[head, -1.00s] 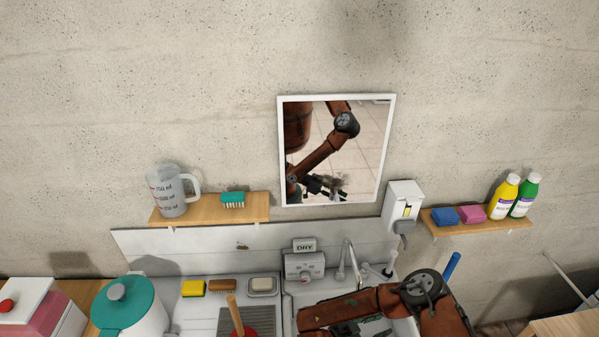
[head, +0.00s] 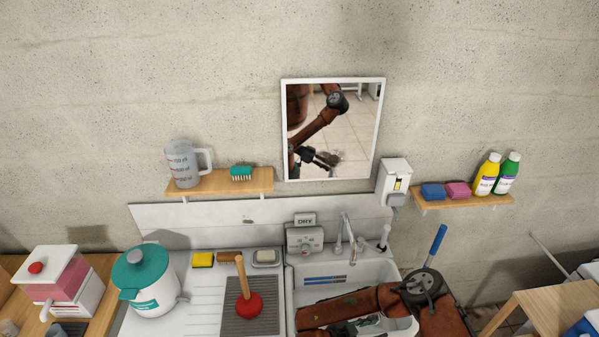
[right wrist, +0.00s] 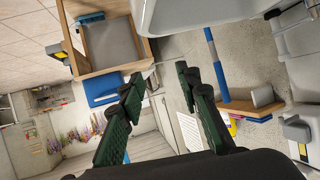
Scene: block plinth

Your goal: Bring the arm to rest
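My right arm (head: 365,302) is bent across the sink at the bottom of the head view, with its elbow at the right. Its gripper is mostly hidden behind the arm in that view. In the right wrist view the right gripper (right wrist: 160,105) is open, its two dark green fingers apart with nothing between them. Part of my arm also shows reflected in the mirror (head: 358,115). My left gripper is not in view.
The sink (head: 378,268) lies around the arm. A red plunger (head: 249,304) stands on the draining board, beside a teal-lidded pot (head: 141,268). A blue handle (head: 437,243) rises behind the elbow. A wooden stool-like piece (head: 540,305) stands at the right.

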